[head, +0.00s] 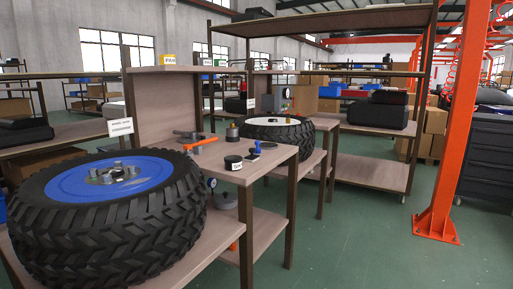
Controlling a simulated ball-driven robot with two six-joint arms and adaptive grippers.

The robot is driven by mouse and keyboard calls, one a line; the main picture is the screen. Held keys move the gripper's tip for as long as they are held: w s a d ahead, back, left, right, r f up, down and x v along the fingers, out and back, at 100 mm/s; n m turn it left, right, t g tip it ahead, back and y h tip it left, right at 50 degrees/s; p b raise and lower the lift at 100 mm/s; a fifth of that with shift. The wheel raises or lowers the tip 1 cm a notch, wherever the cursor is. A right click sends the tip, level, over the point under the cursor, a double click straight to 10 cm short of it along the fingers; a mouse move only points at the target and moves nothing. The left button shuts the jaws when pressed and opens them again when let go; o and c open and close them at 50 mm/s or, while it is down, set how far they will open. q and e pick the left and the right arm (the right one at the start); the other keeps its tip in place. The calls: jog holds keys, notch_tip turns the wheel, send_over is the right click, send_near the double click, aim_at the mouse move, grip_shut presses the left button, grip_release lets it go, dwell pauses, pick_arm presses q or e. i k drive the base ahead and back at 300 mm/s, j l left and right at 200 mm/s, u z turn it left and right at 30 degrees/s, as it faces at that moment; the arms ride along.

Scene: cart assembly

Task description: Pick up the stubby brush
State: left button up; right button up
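A small item with a blue upright part (257,147) and a dark base stands near the right edge of the wooden bench top (270,164). It may be the stubby brush, but it is too small to tell. Beside it to the left is a short black round tin (233,163) with a white label. An orange-handled tool (201,144) lies farther left on the same top. Neither of my grippers shows in the head view.
A large tyre with a blue hub (112,178) fills the left foreground. A second tyre (278,131) lies on a bench behind. An orange post (462,110) stands at right. Green floor (360,245) is open between the benches and the post.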

aim_at(258, 150)
jog(key=i+l+u, duration=0.2)
jog(key=i+l, duration=0.35)
jog(key=i+l+u, duration=0.15)
jog(key=i+l, duration=0.45)
jog(key=i+l+u, duration=0.2)
jog(key=i+l, duration=0.3)
jog(key=l, duration=0.25)
